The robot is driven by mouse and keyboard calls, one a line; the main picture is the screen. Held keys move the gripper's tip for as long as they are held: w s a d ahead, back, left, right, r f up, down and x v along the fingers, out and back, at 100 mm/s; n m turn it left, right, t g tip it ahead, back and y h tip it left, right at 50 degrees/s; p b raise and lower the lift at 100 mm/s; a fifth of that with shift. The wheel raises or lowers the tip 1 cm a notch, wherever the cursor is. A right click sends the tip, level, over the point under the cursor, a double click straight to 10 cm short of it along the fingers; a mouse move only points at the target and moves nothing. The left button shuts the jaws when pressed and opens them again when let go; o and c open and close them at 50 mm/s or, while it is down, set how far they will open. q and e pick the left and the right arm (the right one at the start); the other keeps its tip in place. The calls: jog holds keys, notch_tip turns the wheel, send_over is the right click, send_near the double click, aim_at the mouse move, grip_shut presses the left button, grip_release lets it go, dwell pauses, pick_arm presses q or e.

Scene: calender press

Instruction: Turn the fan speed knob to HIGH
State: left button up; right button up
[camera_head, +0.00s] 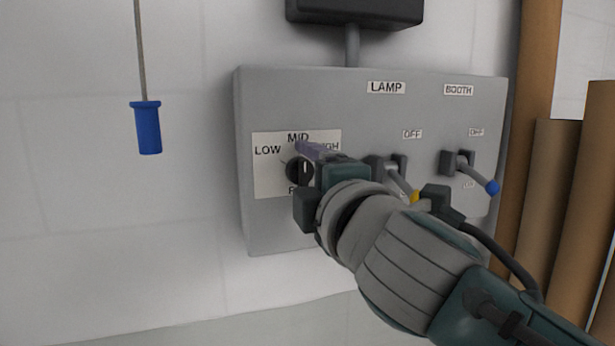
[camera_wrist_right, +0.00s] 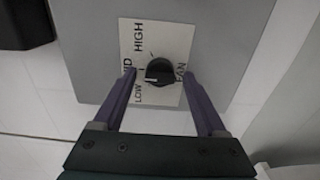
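The black fan knob (camera_head: 294,169) sits on a white label plate (camera_head: 267,181) marked LOW, MID and HIGH, at the left of the grey control box. It shows more fully in the right wrist view (camera_wrist_right: 160,70), where a pale mark on it faces the MID and LOW side; its exact setting is hard to tell. My right gripper (camera_wrist_right: 158,73) is open, with one purple finger on each side of the knob and a visible gap at both sides in that view. In the head view the gripper (camera_head: 306,160) partly covers the knob and the HIGH label. My left gripper is not in view.
The grey box (camera_head: 340,100) also carries a LAMP lever with a yellow tip (camera_head: 414,196) close to my right wrist, and a BOOTH lever with a blue tip (camera_head: 492,187). A blue handle (camera_head: 148,128) hangs at the left. Brown rolls (camera_head: 585,200) stand at the right.

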grip_shut()
dwell(0.4)
jog(key=shift+m, duration=0.3)
jog(key=shift+f+m, duration=0.1)
jog(key=shift+m, duration=0.9)
jog(key=m, duration=0.2)
jog(key=shift+m+b, duration=0.35)
jog(key=shift+m, duration=0.05)
jog(key=m, duration=0.3)
jog(key=shift+m, duration=1.7)
